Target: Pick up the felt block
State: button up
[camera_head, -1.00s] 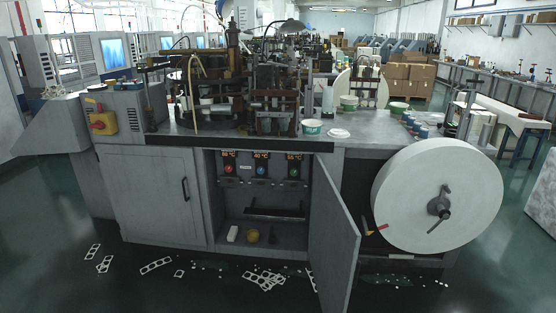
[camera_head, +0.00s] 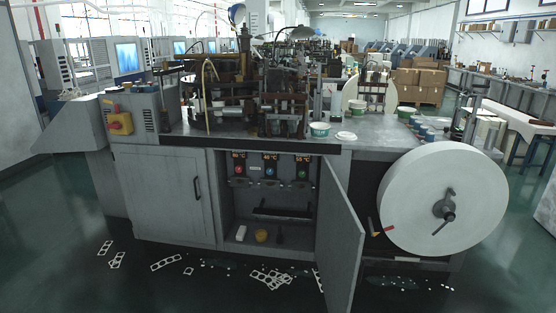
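A small white block (camera_head: 241,233), which looks like the felt block, lies on the floor of the open cabinet bay (camera_head: 232,212) under the machine table. It is at the left of the bay, left of a round yellow-brown thing (camera_head: 262,236). A small dark thing (camera_head: 280,235) stands to the right of that. My gripper is not in view.
The bay's open door (camera_head: 342,240) juts toward me on the right. A large white paper reel (camera_head: 410,200) stands farther right. The left cabinet door (camera_head: 165,195) is shut. Punched paper scraps (camera_head: 270,278) litter the dark green floor. Cups (camera_head: 320,130) stand on the table.

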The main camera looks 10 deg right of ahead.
aim_at(242, 231)
jog(key=u, duration=0.1)
jog(key=i, duration=0.95)
jog(key=z, duration=0.1)
